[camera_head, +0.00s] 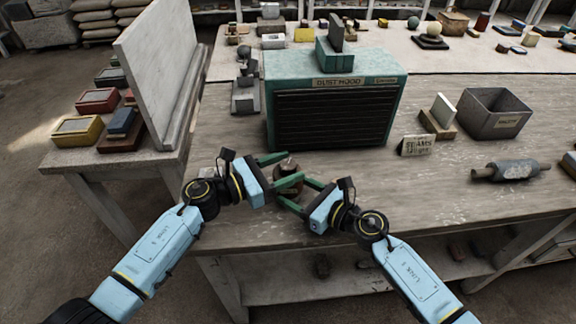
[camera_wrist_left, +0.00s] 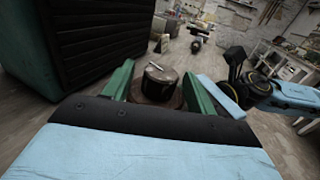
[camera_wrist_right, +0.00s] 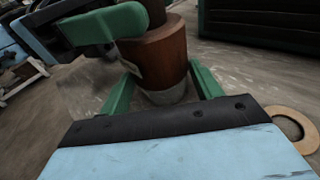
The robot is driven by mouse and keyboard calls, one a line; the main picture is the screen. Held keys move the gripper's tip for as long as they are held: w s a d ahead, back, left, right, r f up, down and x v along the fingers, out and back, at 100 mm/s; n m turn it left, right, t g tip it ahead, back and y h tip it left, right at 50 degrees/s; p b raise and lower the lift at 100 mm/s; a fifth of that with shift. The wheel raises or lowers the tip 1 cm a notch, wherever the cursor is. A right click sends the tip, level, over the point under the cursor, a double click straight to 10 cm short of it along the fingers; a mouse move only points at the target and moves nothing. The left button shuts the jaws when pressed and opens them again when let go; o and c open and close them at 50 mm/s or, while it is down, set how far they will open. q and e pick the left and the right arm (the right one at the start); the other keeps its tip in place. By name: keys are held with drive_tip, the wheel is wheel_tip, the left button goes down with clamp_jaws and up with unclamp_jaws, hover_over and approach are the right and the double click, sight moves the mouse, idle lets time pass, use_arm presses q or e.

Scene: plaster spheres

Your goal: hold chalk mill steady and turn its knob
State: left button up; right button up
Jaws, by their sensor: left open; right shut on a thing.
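The chalk mill (camera_head: 287,170) stands upright near the table's front edge. In the right wrist view it is a reddish-brown cylinder (camera_wrist_right: 155,55) on a grey foot. Its dark round top with a small pale bar shows in the left wrist view (camera_wrist_left: 157,84). My right gripper (camera_head: 303,197) is shut on the mill's lower body, one finger on each side. My left gripper (camera_head: 281,169) is open at the mill's upper part, its fingers on either side of the top with gaps. My left gripper partly hides the mill's upper part in the right wrist view.
A green dust hood (camera_head: 335,105) with dark slats stands just behind the mill. A small sign (camera_head: 416,145), a grey bin (camera_head: 495,112) and a grey roller (camera_head: 505,170) are to the right. A flat tan ring (camera_wrist_right: 290,128) lies near my right gripper. Bare tabletop lies between sign and roller.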

use_arm(q)
drive_tip(key=v, duration=1.1)
use_arm(e)
drive_tip(key=o, duration=1.3)
drive_tip(key=shift+v, duration=3.45)
drive_tip(key=shift+s+d, duration=0.1)
drive_tip(key=shift+d, duration=0.05)
